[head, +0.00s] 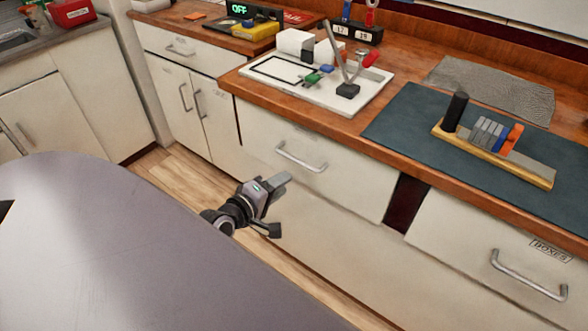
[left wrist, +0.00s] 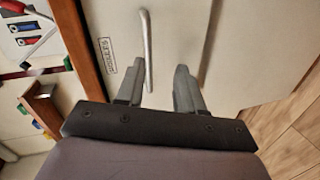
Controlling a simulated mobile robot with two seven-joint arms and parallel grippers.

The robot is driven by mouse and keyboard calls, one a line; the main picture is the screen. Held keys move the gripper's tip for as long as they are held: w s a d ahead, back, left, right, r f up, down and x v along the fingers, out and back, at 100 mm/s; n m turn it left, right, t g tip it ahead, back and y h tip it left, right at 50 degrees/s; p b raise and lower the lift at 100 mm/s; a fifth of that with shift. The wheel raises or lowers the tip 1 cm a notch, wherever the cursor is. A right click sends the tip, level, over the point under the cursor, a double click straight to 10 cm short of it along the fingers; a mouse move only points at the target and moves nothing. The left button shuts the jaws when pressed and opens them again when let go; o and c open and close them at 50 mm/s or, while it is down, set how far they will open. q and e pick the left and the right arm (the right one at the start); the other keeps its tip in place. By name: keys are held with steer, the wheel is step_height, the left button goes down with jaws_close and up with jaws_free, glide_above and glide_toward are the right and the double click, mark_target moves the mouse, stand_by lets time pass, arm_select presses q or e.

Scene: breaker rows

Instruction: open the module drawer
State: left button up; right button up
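The module drawer (head: 335,183) is a cream front under the wooden counter and looks closed. Its silver bar handle (head: 301,158) is near its upper middle. In the left wrist view the handle (left wrist: 147,45) runs lengthwise beyond the fingers, nearer the left-hand finger, beside a small label (left wrist: 107,55) that seems to read "MODULES". My left gripper (head: 280,206) is in front of the drawer, lower and left of the handle in the head view. Its fingers (left wrist: 160,68) are apart, with nothing between them, and seem short of the handle. My right gripper is not in view.
A drawer labelled "BOXES" (head: 490,250) is to the right, past a dark gap (head: 404,203). On the counter are a white board (head: 310,85) with small parts, a dark mat (head: 410,130) and a wooden rail (head: 490,155) with modules. Floor (head: 190,180) shows at left.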

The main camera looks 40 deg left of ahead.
arm_select(q)
steer(key=w+a+n+b, duration=0.1)
steer(key=w+a+n, duration=0.1)
steer(key=w, duration=0.6)
steer(key=shift+w+f+t+y, duration=0.15)
steer(key=shift+t+y, duration=0.15)
jaws_close()
